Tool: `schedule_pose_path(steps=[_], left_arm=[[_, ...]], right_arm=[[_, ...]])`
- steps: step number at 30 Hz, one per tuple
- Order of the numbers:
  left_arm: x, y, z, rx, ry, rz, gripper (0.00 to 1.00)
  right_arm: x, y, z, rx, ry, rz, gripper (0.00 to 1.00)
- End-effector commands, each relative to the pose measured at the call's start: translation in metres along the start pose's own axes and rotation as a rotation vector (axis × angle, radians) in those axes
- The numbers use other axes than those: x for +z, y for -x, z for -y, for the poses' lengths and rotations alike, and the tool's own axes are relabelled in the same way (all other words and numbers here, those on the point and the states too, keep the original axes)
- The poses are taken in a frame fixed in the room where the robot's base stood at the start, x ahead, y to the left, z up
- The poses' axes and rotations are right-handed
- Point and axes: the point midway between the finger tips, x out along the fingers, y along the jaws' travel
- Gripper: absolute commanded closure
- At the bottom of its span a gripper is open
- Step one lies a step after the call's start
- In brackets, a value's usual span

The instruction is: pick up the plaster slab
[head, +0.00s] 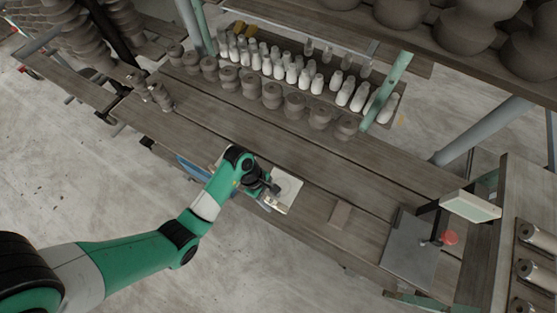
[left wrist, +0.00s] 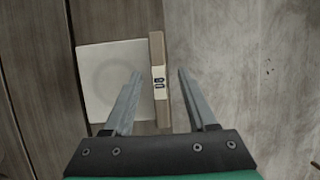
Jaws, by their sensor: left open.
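The plaster slab (head: 287,186) is a pale square with a faint round mark, lying near the front edge of the wooden bench. My right gripper is not in view.
The wooden bench (head: 220,136) has free room behind the slab. A small brown block (head: 340,215) lies to its right, then a grey plate (head: 408,247) and a red knob (head: 449,238). Rows of grey pots (head: 271,95) and white pieces (head: 291,73) stand at the back.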

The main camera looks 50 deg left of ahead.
Motion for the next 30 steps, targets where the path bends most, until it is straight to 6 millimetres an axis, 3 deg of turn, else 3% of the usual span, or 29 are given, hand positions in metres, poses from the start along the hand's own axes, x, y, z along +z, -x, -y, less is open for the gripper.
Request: schedule_pose_path(steps=[28, 30], left_arm=[[-0.0019, -0.0058, -0.0001, 0.001, 0.0, 0.0, 0.43], [-0.0018, -0.0057, -0.0002, 0.001, 0.0, 0.0, 0.52]], right_arm=[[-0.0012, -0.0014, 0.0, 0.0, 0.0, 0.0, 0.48], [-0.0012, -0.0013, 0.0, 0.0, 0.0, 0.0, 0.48]])
